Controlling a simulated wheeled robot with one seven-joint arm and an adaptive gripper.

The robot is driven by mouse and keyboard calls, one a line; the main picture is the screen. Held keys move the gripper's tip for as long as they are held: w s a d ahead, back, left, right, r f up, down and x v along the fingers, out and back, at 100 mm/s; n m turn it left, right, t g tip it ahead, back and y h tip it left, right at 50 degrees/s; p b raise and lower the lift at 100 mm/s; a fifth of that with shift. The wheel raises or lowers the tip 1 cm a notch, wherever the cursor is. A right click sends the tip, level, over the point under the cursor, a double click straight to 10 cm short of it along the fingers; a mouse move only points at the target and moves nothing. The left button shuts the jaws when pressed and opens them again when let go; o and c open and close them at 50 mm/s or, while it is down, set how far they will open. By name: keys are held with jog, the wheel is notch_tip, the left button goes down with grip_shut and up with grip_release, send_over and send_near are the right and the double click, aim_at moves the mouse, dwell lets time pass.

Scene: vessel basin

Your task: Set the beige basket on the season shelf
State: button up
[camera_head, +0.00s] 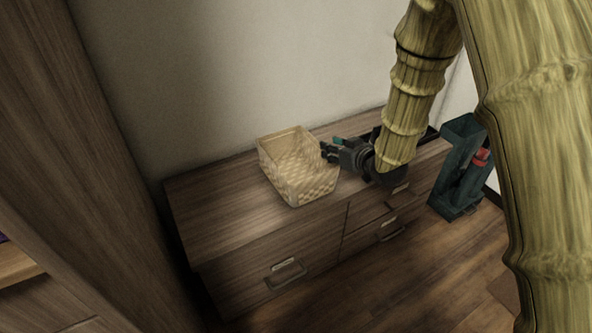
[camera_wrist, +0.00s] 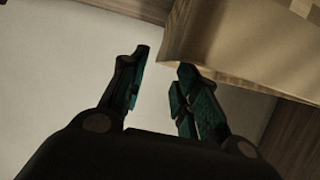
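The beige basket (camera_head: 298,170), a woven open-topped box, sits upright on top of a brown wooden dresser (camera_head: 215,205). It looks empty. My gripper (camera_head: 328,150) is at the basket's right side, close to its rim, with its fingers pointing left. In the wrist view my gripper (camera_wrist: 163,62) has its two fingers apart with nothing held between them. A corner of the basket (camera_wrist: 220,40) shows just beyond the fingertips, mostly toward the right finger. Whether a finger touches it, I cannot tell. No shelf is clearly marked as the season shelf.
A tall brown wooden unit (camera_head: 120,170) stands at the left, with a lighter shelf board (camera_head: 15,265) at the lower left edge. A dark teal holder (camera_head: 455,175) with a red item stands right of the dresser. The dresser top left of the basket is clear.

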jog(key=b+x, duration=0.2)
jog(key=x, duration=0.2)
jog(key=shift+w+a+f, duration=0.15)
jog(key=shift+a+f, duration=0.15)
jog(key=shift+a, duration=0.05)
jog(key=shift+w+a, duration=0.15)
jog(key=shift+w, duration=0.1)
grip_shut()
